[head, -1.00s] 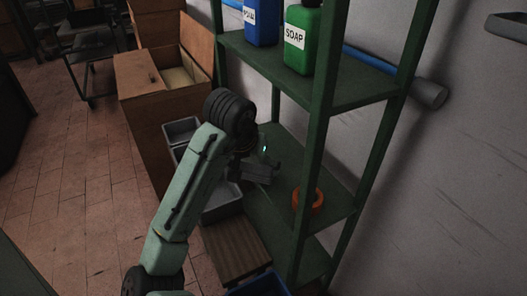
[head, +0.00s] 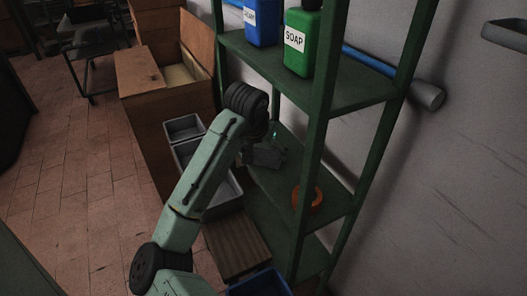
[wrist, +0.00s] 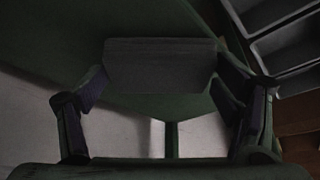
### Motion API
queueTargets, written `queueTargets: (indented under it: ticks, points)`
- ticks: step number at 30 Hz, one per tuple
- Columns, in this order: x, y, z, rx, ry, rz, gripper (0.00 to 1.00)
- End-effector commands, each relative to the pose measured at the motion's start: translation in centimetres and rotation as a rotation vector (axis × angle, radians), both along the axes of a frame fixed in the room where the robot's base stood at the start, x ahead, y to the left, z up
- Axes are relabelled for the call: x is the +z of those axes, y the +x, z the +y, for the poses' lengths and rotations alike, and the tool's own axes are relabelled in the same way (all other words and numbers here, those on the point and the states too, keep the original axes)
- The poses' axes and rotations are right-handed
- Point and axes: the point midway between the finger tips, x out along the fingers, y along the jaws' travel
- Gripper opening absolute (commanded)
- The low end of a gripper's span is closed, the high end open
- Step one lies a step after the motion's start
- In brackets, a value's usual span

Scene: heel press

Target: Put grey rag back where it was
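A grey block-shaped piece, which I take for the folded grey rag (wrist: 160,66), spans the space between my fingertips in the wrist view. My gripper (wrist: 160,85) has a finger against each side of it. In the head view my gripper (head: 264,154) is at the left part of the green shelf rack (head: 310,150), near the level above its middle board. The rag is hard to tell from the gripper there, and the fingertips are small and dark.
An orange ring (head: 307,198) lies on the middle board. A green soap bottle (head: 300,42) and a blue bottle (head: 262,22) stand on the board above. Grey bins (head: 184,128), a wooden crate (head: 235,248) and a blue bin (head: 260,284) stand to the left and below.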

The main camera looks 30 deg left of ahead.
Motion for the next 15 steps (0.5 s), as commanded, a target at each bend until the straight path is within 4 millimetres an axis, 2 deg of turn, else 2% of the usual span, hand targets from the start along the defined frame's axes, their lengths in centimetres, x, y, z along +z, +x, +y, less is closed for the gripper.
queueTargets:
  ticks: [7,15]
  points:
    - [0.0,-0.01,-0.01,0.0,0.0,0.001,0.99]
    - [0.01,-0.01,-0.01,0.0,0.0,0.001,1.0]
